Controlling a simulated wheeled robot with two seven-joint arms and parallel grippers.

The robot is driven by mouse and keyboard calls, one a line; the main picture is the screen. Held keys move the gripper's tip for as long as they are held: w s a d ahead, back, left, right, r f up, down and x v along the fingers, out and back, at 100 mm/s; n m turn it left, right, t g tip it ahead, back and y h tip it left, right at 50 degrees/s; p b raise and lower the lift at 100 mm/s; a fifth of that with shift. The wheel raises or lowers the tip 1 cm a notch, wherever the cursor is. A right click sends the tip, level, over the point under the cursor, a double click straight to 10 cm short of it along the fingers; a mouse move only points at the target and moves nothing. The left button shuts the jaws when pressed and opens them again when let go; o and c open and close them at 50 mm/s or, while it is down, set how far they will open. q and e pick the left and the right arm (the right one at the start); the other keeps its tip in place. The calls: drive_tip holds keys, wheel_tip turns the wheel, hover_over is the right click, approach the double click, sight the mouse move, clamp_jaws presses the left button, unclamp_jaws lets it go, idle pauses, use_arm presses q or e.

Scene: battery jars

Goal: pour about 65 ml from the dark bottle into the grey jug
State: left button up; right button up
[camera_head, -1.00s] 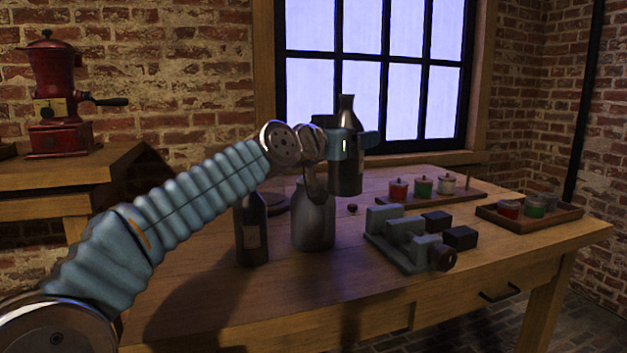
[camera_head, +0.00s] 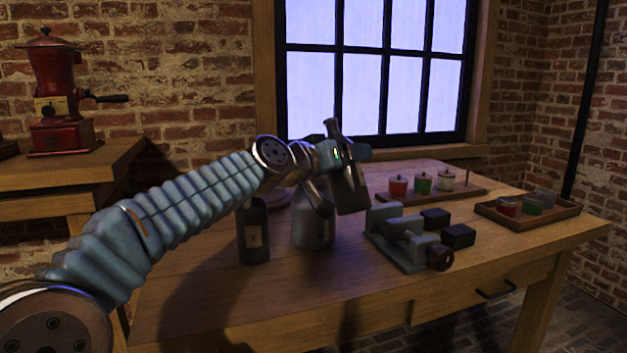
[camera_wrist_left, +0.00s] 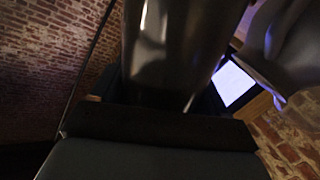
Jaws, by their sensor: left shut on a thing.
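My left gripper (camera_head: 350,153) is shut on a dark bottle (camera_head: 350,192) and holds it above the table. The bottle is tilted, its neck leaning left and its base to the right. The grey jug (camera_head: 313,232) stands on the table just left of and below the held bottle; my arm hides its upper part. In the left wrist view the held bottle (camera_wrist_left: 172,45) rises behind the dark gripper pads (camera_wrist_left: 150,128). No stream of liquid is visible. My right gripper is out of view.
A second dark bottle (camera_head: 253,232) with a label stands left of the jug. A grey vise (camera_head: 405,240) with dark blocks is to the right. Behind it, small jars stand on a board (camera_head: 470,194); a tray (camera_head: 548,219) with jars is farther right. The table's front is clear.

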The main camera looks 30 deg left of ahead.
use_arm(q)
drive_tip(key=shift+w+a+f+n+p, duration=0.1)
drive_tip(key=shift+a+f+n+p, duration=0.15)
drive_tip(key=shift+n+p, duration=0.65)
drive_tip(key=shift+f+n+g+h+p, duration=0.35)
drive_tip(key=shift+f+n+g, duration=0.15)
drive_tip(key=shift+f+n, duration=0.25)
drive_tip(key=n+p, duration=0.1)
drive_tip(key=p, duration=0.1)
drive_tip(key=d+r+n+p, duration=0.1)
drive_tip(key=p, duration=0.1)
drive_tip(key=shift+s+g+h+p, duration=0.2)
drive_tip(key=shift+g+h+p, duration=0.1)
drive_tip(key=shift+h, duration=0.05)
drive_tip(key=shift+s+d+f+n+p, duration=0.15)
drive_tip(key=shift+f+n+p, duration=0.15)
drive_tip(key=shift+n+p, duration=0.6)
drive_tip(key=shift+w+a+f+n+g+h, duration=0.3)
drive_tip(key=shift+a+n+h, duration=0.1)
drive_tip(key=shift+n, duration=0.35)
drive_tip(key=shift+r+n+h+p, duration=0.3)
drive_tip(key=shift+r+n+p, duration=0.1)
drive_tip(key=shift+n+p, duration=0.15)
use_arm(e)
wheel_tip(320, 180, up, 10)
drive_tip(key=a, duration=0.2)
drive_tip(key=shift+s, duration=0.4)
